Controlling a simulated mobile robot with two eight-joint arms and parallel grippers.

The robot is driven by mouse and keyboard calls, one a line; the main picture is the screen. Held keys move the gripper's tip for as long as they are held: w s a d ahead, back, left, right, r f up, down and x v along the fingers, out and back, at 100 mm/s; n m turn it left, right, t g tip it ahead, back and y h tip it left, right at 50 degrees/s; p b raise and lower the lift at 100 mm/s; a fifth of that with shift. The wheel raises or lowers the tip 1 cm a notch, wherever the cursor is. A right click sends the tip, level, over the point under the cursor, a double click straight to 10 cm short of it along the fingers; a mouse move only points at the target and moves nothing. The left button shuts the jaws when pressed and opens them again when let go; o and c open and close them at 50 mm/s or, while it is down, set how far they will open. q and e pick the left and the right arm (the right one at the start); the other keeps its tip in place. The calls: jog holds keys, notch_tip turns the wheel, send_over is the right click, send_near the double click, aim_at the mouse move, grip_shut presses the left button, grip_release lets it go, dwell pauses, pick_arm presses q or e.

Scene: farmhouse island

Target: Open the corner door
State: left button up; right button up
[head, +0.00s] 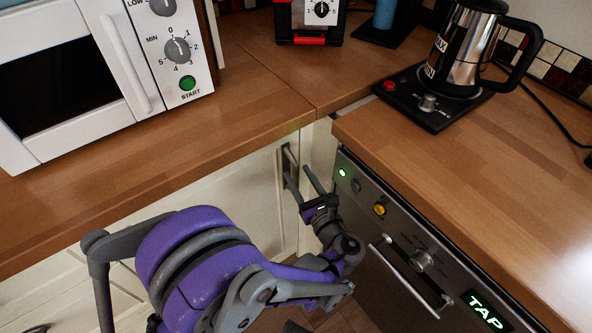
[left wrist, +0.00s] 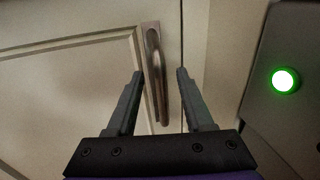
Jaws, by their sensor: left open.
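The corner door (head: 240,192) is a cream panelled cabinet door under the counter, and it looks shut. It also fills the left of the left wrist view (left wrist: 80,85). Its upright metal handle (head: 290,158) sits near the door's right edge. My left gripper (head: 299,177) is open in front of the handle. In the left wrist view the handle (left wrist: 154,62) stands between the two open fingertips (left wrist: 160,73), with a gap to each. I cannot tell how far the fingers reach past it. My right gripper is not in view.
A dishwasher (head: 400,235) with a bar handle stands close to the right of the gripper. The wooden counter (head: 230,130) overhangs the door. A white microwave (head: 75,70) and a kettle on its base (head: 465,50) stand on the counters.

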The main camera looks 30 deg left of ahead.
pick_arm(q)
jog(key=shift+x, duration=1.35)
grip_shut()
dwell(0.4)
